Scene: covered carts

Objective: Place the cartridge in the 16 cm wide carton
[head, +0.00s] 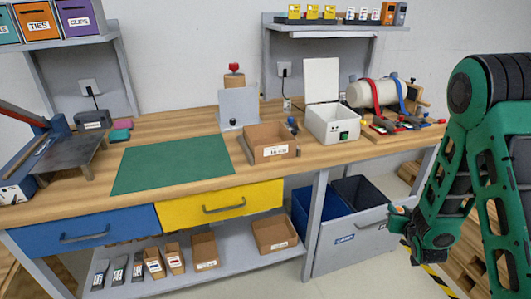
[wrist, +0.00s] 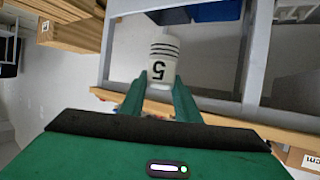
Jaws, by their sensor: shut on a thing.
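My gripper (head: 405,222) is at the right, in front of the bench's right end and below the tabletop. In the head view the cartridge is hard to make out. An open brown carton (head: 270,153) with a white label stands on the tabletop right of the green mat. More labelled open cartons, one wide (head: 205,251) and one at the right (head: 274,245), stand on the lower shelf. Their widths are too small to read.
The green mat (head: 170,163) is bare.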

